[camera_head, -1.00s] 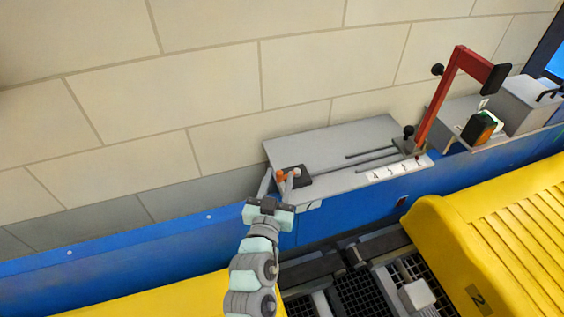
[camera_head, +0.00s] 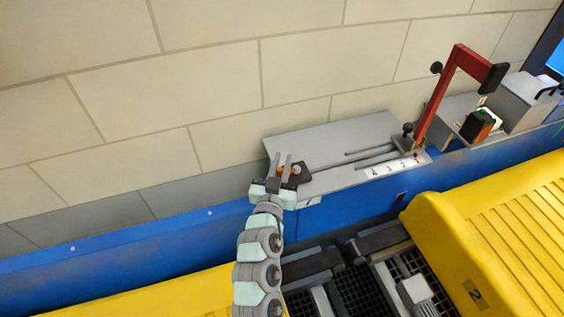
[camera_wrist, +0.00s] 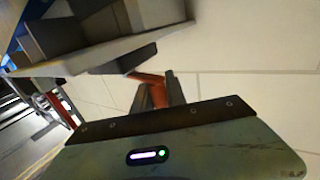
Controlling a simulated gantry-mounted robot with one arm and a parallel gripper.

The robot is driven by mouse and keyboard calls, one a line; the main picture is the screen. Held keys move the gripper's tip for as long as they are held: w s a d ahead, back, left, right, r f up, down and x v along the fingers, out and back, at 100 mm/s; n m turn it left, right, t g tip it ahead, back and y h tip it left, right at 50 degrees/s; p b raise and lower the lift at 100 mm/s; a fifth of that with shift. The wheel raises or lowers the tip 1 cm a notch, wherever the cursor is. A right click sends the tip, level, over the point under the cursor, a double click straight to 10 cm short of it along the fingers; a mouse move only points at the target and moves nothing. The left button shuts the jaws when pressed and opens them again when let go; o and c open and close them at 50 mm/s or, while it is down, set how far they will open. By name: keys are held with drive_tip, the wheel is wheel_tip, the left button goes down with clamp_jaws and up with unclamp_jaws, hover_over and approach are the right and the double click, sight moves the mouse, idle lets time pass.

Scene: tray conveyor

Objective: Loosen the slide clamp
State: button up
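The clamp's orange lever (camera_head: 295,170) shows at a dark block (camera_head: 303,175) near the left end of the grey plate. I take this to be the slide clamp. My gripper (camera_head: 283,160) is at it, with its two fingers close together around the orange part. In the wrist view, the orange lever (camera_wrist: 157,93) fills the space between the fingertips (camera_wrist: 158,88), so my gripper looks shut on it. The fingers hide part of the lever and block in both views.
The grey plate (camera_head: 345,135) has slots and a strip numbered 4 to 1 (camera_head: 392,167). A red bent arm (camera_head: 438,98) with black knobs stands at its right end. Yellow covers (camera_head: 490,225) and a blue rail (camera_head: 150,230) lie in front.

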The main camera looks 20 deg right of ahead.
clamp_jaws()
drive_tip(key=shift+f, duration=0.1)
